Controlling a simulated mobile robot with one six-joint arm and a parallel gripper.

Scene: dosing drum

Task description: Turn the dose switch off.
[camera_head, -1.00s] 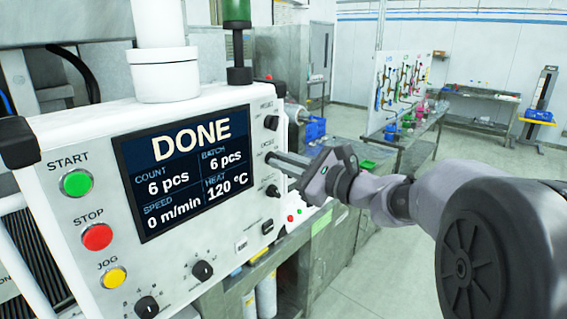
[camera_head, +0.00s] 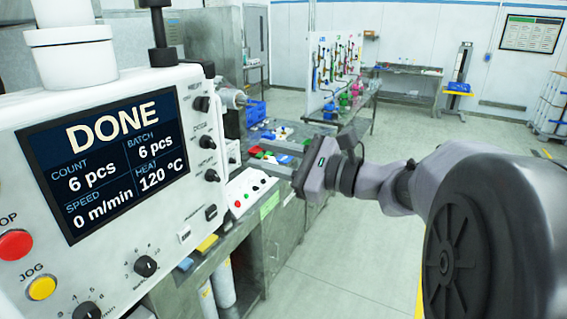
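A white control panel (camera_head: 110,245) fills the left of the view, with a dark screen (camera_head: 105,150) reading DONE, 6 pcs, 0 m/min and 120 °C. A column of small black controls runs down its right edge. The second one down, a black knob (camera_head: 207,141), has a small label above it that may read DOSE; its setting is too small to tell. My gripper (camera_head: 266,156) is right of this column, apart from the panel. Its two fingers point left toward the panel, with a gap between them and nothing held.
A red stop button (camera_head: 14,245) and yellow jog button (camera_head: 41,288) are at left. A cluttered bench stands behind my gripper.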

